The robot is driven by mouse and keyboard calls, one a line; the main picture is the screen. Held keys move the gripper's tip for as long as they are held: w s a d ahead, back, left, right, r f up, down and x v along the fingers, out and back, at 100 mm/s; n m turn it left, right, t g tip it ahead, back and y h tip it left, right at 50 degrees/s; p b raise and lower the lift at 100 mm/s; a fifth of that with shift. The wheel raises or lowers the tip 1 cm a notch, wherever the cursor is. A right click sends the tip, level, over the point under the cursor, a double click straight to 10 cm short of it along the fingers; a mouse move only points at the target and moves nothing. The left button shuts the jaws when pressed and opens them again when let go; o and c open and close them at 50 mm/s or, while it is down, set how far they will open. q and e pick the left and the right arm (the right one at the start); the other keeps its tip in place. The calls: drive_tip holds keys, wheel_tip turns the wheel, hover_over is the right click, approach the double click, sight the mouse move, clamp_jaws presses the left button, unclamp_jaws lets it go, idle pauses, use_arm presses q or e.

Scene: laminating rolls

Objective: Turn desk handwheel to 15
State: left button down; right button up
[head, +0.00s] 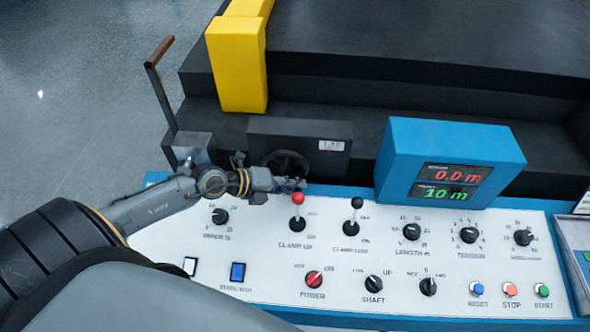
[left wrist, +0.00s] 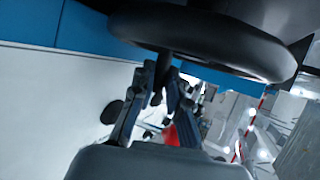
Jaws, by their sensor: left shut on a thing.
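The dark desk handwheel (head: 284,157) stands on the front of a black box behind the control desk. A small white scale window (head: 331,145) with a red mark sits to its right; its figures are too small to read. My left gripper (head: 296,184) is at the wheel's lower edge. In the left wrist view the wheel's rim (left wrist: 205,38) fills the top, and a dark handle (left wrist: 164,66) juts down from it. My left gripper (left wrist: 160,92) is shut on this handle, its fingers on both sides. My right gripper is not in view.
The red-knobbed clamp lever (head: 297,199) stands close to my left gripper, with a black-knobbed lever (head: 356,203) to its right. The white panel (head: 180,240) carries several knobs and buttons. A blue display box (head: 400,160) reads 0.0 m and 10 m.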

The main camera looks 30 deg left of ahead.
use_arm(q)
drive_tip(key=shift+a+r+g+y+p, duration=0.15)
drive_tip(key=shift+g+y+p, duration=0.15)
drive_tip(key=shift+y+p, duration=0.35)
drive_tip(key=shift+m+g+y, duration=0.3)
drive_tip(key=shift+y, duration=0.05)
drive_tip(key=y, duration=0.1)
drive_tip(key=a+f+g+y, duration=0.1)
drive_tip(key=shift+s+m+g+y, duration=0.25)
drive_tip(key=shift+m+g+y, duration=0.05)
drive_tip(key=shift+m, duration=0.1)
drive_tip(key=shift+s+a+g+y, duration=0.25)
drive_tip(key=shift+a+g+y, duration=0.3)
drive_tip(key=shift+y, duration=0.55)
drive_tip(key=shift+f+m, duration=0.1)
drive_tip(key=shift+m, duration=0.2)
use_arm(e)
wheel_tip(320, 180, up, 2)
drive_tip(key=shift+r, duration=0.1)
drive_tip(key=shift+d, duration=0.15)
use_arm(q)
drive_tip(key=c, duration=1.3)
unclamp_jaws()
drive_tip(key=shift+s, duration=0.1)
drive_tip(key=v, duration=1.2)
drive_tip(key=shift+d, duration=0.2)
